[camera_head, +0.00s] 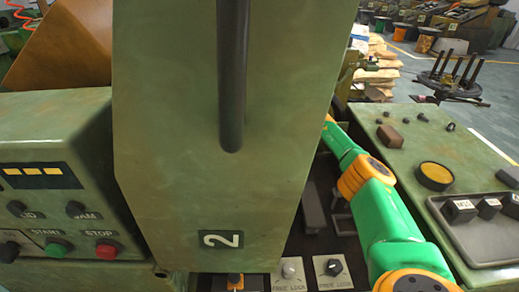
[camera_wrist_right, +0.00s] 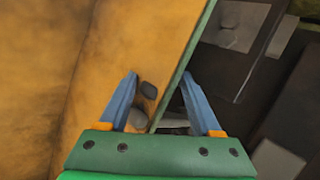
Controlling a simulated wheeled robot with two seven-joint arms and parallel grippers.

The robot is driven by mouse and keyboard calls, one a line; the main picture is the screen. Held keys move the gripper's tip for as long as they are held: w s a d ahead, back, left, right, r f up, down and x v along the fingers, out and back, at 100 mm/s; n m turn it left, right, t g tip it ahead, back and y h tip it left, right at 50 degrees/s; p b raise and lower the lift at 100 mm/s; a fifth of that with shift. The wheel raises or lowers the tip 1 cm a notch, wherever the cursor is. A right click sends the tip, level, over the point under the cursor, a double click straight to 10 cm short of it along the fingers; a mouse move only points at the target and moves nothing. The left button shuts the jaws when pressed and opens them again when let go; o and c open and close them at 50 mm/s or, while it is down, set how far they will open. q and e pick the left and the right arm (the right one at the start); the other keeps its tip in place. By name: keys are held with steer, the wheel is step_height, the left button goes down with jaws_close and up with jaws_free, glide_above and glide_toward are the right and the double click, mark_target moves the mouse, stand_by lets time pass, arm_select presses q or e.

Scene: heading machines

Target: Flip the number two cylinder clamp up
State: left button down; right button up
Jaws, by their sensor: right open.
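The number two cylinder clamp appears to be the large green cover (camera_head: 230,175) with the "2" label (camera_head: 221,240) low on it. It stands tilted in the middle of the head view, with a dark rod (camera_head: 233,80) on its face. My right arm reaches along its right side, and its gripper is hidden behind the cover there. In the right wrist view my right gripper (camera_wrist_right: 159,82) is open. A yellow-orange panel (camera_wrist_right: 130,45) with a green edge runs between its blue fingers; I cannot tell whether they touch it. My left gripper is not in view.
A control box (camera_head: 50,190) with buttons stands at left. Another green console (camera_head: 410,150) with a yellow button lies right of my right arm. Two small knob plates (camera_head: 330,270) sit at the bottom. Dark machine parts fill the gap beside the cover. Open floor shows at far right.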

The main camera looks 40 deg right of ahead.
steer(key=v, duration=0.7)
steer(key=shift+b, duration=0.35)
